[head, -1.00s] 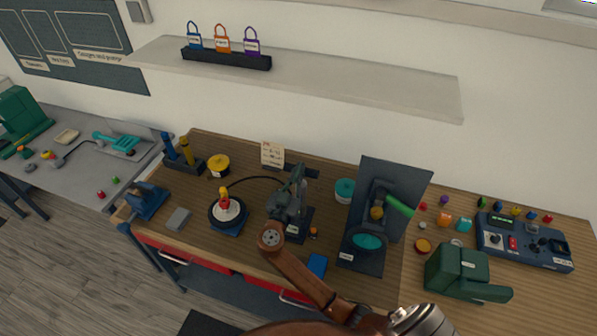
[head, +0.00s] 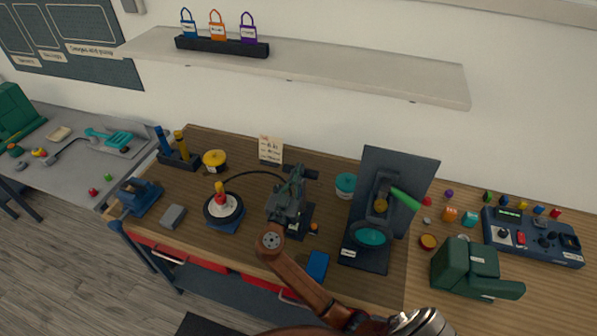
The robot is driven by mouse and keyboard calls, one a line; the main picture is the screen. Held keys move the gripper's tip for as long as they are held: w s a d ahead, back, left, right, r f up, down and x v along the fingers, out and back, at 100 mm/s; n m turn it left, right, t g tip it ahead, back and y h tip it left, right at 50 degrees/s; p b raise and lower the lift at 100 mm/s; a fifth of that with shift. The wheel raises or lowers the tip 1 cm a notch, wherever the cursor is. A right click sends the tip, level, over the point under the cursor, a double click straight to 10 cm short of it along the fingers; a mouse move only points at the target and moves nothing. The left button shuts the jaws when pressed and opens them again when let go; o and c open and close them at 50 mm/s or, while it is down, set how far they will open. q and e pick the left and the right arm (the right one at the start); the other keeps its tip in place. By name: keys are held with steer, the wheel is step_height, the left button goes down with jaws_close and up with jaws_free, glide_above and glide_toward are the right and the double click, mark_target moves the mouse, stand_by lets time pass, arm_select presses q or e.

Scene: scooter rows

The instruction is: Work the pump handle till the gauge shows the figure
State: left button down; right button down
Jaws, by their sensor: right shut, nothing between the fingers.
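The pump stands mid-bench, mostly hidden behind my right gripper. Its black handle (head: 303,173) shows at the top, level with the fingertips, and its dark base (head: 301,222) shows below. A thin black hose (head: 245,174) runs left from it to a small wheel (head: 238,208) with a red and yellow piece on top. My right gripper (head: 297,176) is shut and empty, at or just beside the handle; I cannot tell whether it touches. A note card (head: 270,149) stands behind the pump, its writing too small to read. I cannot make out a gauge reading. My left gripper is out of view.
A dark upright stand (head: 400,168) with a green handle and teal disc is right of the pump. A blue block (head: 317,265) lies in front. A yellow tin (head: 214,160), teal tin (head: 346,184) and blue vise (head: 140,197) stand nearby. A shelf (head: 360,80) hangs above.

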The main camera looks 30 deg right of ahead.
steer(key=r, duration=0.2)
steer(key=r+p, duration=0.1)
steer(key=r, duration=0.1)
steer(key=shift+w+d, duration=0.2)
steer(key=shift+w, duration=0.05)
steer(key=b+v, duration=0.2)
steer(key=v, duration=0.8)
steer(key=shift+b, duration=0.35)
